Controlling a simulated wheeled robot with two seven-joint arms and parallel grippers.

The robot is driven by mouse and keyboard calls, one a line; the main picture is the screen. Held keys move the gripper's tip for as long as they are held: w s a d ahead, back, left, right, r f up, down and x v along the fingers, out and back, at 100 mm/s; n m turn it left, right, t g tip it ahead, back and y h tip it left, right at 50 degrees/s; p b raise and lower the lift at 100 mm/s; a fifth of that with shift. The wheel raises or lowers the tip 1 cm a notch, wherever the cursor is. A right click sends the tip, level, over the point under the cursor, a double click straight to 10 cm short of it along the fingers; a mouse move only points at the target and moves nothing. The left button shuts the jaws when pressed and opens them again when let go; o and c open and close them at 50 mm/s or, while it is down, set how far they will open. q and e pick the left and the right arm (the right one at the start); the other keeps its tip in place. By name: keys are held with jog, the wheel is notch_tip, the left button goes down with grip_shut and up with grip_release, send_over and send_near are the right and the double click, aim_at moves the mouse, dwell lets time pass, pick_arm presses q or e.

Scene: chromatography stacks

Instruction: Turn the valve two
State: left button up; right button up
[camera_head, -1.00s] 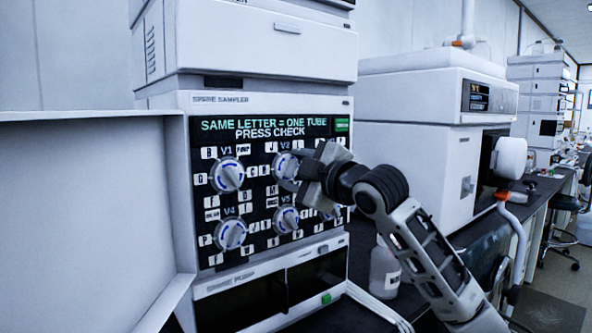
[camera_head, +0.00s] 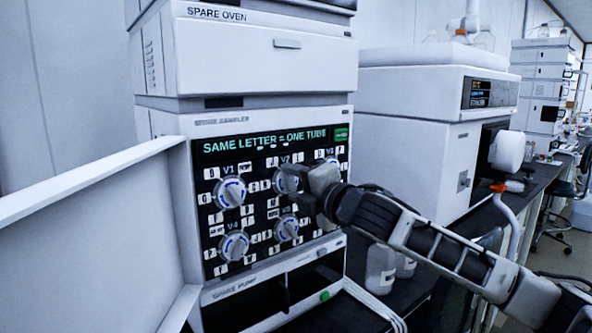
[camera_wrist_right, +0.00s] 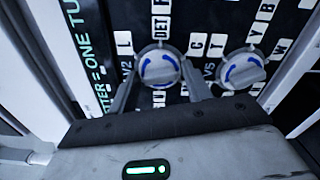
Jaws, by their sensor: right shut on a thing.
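The valve two knob, labelled V2, is a round white dial with blue marks on the black panel (camera_head: 262,214); part of it (camera_head: 284,181) shows in the head view behind my right gripper (camera_head: 301,180). In the right wrist view, the V2 knob (camera_wrist_right: 159,68) sits between the two fingers of my right gripper (camera_wrist_right: 158,80), one on each side. The gripper is shut on this knob. My left gripper is out of view.
Knobs V1 (camera_head: 230,192), V4 (camera_head: 234,246) and V5 (camera_head: 287,229) surround V2. White letter tags lie around them. A green button (camera_head: 341,134) is at the panel's upper right. An open white door (camera_head: 85,245) stands left. Bottles (camera_head: 380,268) stand right of the stack.

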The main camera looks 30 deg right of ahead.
jog(key=shift+r+n+p, duration=0.15)
jog(key=shift+n+p, duration=0.4)
jog(key=shift+n, duration=0.15)
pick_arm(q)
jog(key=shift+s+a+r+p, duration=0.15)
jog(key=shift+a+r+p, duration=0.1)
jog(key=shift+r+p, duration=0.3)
pick_arm(e)
jog(key=shift+n, duration=0.8)
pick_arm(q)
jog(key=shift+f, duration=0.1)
pick_arm(e)
jog(key=shift+f, duration=0.2)
jog(key=o, duration=0.7)
jog(key=shift+c, duration=0.2)
